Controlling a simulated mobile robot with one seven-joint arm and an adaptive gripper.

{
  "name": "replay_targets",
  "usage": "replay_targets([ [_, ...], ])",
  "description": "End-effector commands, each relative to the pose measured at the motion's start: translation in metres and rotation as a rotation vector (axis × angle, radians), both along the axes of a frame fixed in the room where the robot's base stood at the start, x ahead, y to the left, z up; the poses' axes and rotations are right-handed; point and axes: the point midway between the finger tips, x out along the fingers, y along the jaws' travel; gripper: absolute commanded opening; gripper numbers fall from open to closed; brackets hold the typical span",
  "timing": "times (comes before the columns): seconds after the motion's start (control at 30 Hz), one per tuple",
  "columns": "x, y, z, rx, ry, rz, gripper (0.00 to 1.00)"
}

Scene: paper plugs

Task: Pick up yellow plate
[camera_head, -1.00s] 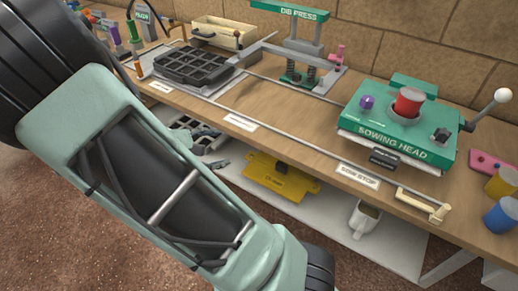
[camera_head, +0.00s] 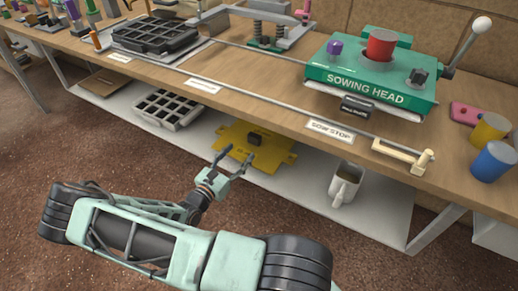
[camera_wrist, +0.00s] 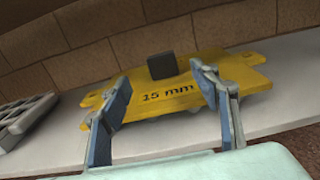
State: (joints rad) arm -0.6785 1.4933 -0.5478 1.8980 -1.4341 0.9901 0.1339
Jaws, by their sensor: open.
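The yellow plate (camera_head: 271,157) lies on the white lower shelf under the bench, with a dark block-shaped knob on top. In the wrist view the yellow plate (camera_wrist: 185,98) shows the text "15 mm" on its front edge, and the dark knob (camera_wrist: 162,66) stands behind that edge. My gripper (camera_head: 234,156) is open at the front left of the plate, its fingers pointing at it. In the wrist view my gripper (camera_wrist: 160,82) has its two fingers apart, in front of the plate's near edge. Nothing is between the fingertips; whether they touch the plate I cannot tell.
A grey cell tray (camera_head: 170,110) lies left of the plate on the lower shelf (camera_head: 300,198), and a white mug (camera_head: 345,184) stands to its right. The wooden bench top (camera_head: 255,90) hangs over the shelf, carrying the green sowing head (camera_head: 370,80).

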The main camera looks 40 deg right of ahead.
Motion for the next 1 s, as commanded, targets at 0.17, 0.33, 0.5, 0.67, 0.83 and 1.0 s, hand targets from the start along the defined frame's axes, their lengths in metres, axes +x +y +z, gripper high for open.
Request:
replay_targets([
  [0.17,0.008,-0.024,-0.004,-0.008,0.005,0.002,0.56],
  [0.33,0.018,-0.045,-0.004,-0.006,0.004,0.002,0.56],
  [0.5,0.022,-0.054,-0.003,-0.005,0.004,0.003,0.56],
  [0.67,0.027,-0.07,-0.007,-0.006,0.004,0.002,0.56],
  [0.83,0.037,-0.094,-0.007,-0.006,0.003,0.001,0.56],
  [1.0,0.04,-0.1,-0.004,-0.004,0.004,0.004,0.56],
])
